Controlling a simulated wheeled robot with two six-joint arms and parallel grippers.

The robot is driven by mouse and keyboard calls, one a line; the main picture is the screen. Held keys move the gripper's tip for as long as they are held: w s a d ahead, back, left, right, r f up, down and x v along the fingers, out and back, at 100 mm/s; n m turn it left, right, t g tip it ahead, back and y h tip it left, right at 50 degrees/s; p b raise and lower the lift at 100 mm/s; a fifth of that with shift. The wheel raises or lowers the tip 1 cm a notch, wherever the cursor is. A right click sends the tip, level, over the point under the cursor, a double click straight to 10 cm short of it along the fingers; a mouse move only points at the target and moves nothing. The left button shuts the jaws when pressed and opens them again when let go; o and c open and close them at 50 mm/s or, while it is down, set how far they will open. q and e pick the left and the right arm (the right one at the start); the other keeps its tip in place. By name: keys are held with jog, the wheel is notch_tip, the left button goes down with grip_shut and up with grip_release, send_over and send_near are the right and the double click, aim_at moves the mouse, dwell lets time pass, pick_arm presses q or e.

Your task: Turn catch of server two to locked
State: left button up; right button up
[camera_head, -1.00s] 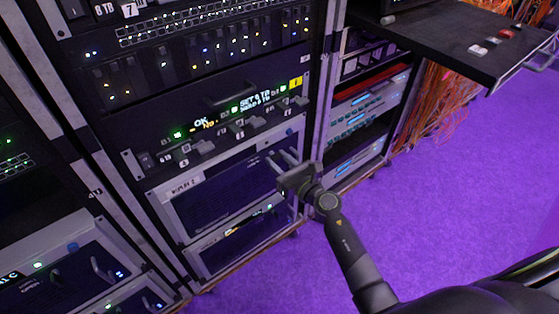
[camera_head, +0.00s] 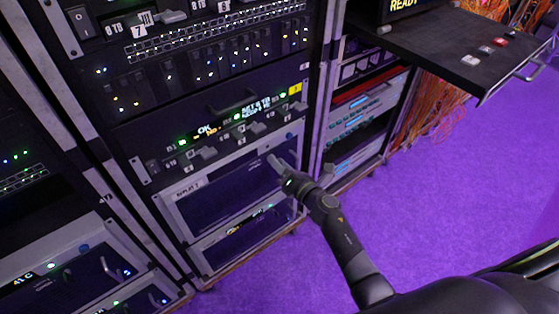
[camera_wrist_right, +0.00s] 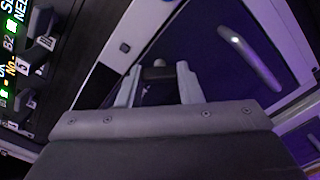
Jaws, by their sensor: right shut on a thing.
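The server with the blurred label ending in what looks like a 2 (camera_head: 187,190) sits in the middle rack, below the unit with the lit readouts. My right gripper (camera_head: 279,162) is at the upper right of its front. In the right wrist view the gripper (camera_wrist_right: 158,84) has its two pale fingers around a small dark catch (camera_wrist_right: 155,73) and is shut on it. The fingers hide most of the catch, so its setting cannot be read. In the head view the gripper covers it. My left gripper is not in view.
A lever row (camera_head: 240,130) with green lights runs just above the server. A bar handle (camera_wrist_right: 250,58) stands out close beside the gripper. A shelf (camera_head: 450,40) juts out at upper right. The purple floor (camera_head: 440,200) is clear.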

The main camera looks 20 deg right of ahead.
pick_arm(q)
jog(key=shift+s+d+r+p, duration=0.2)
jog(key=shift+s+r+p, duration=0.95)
jog(key=shift+p, duration=0.75)
pick_arm(e)
jog(key=shift+m, duration=4.4)
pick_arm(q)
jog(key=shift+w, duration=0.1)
pick_arm(e)
jog(key=o, duration=1)
